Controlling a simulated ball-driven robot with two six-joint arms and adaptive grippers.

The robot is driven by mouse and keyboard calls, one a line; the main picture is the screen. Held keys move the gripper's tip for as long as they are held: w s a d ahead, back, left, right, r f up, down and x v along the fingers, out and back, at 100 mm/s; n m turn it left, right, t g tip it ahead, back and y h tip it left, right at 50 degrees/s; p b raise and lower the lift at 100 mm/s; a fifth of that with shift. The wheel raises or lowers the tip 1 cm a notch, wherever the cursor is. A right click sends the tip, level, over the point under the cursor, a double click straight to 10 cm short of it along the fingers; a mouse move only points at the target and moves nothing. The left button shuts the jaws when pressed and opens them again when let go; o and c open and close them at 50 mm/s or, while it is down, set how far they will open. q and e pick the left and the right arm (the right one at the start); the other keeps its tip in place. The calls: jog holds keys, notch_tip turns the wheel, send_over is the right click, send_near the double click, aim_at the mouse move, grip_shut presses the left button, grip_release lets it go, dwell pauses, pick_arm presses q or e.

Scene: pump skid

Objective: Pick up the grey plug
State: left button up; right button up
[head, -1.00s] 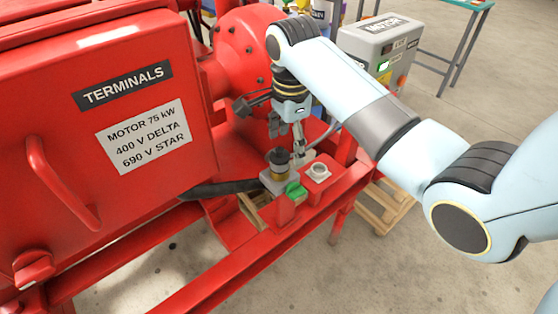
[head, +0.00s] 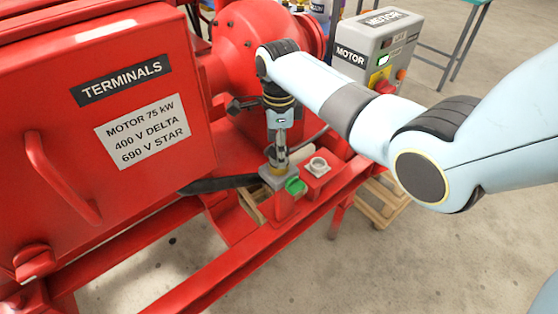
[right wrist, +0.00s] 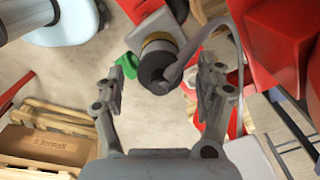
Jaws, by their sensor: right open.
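The grey plug (right wrist: 158,66) is a dark round body with a tan band in the right wrist view. It sits on a grey socket box on the red skid, and a grey cable runs off beside it. In the head view it is mostly hidden by my right gripper (head: 277,148), which points down over it. In the right wrist view my right gripper (right wrist: 164,76) is open, with one finger on each side of the plug and gaps between. A green cap (head: 295,186) sits at the front of the box. My left gripper is out of view.
The red terminal box (head: 150,200) is close on the left. A grey motor control box (head: 375,50) stands behind right. A wooden pallet (head: 385,205) lies on the floor.

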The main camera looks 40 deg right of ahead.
jog(key=shift+f, duration=0.55)
jog(key=c, duration=1.4)
jog(key=shift+r, duration=0.1)
notch_tip(320, 180, up, 4)
jog(key=shift+w, duration=0.1)
jog(key=s+d+r, duration=0.1)
jog(key=s+r, duration=0.1)
jog(key=s, duration=0.1)
jog(key=s+d+r+p, duration=0.1)
jog(key=s+r, duration=0.1)
jog(key=s, duration=0.2)
jog(key=s+d+r, duration=0.1)
jog(key=s+r, duration=0.2)
jog(key=s, duration=0.1)
jog(key=shift+s+p, duration=0.25)
jog(key=shift+p, duration=0.15)
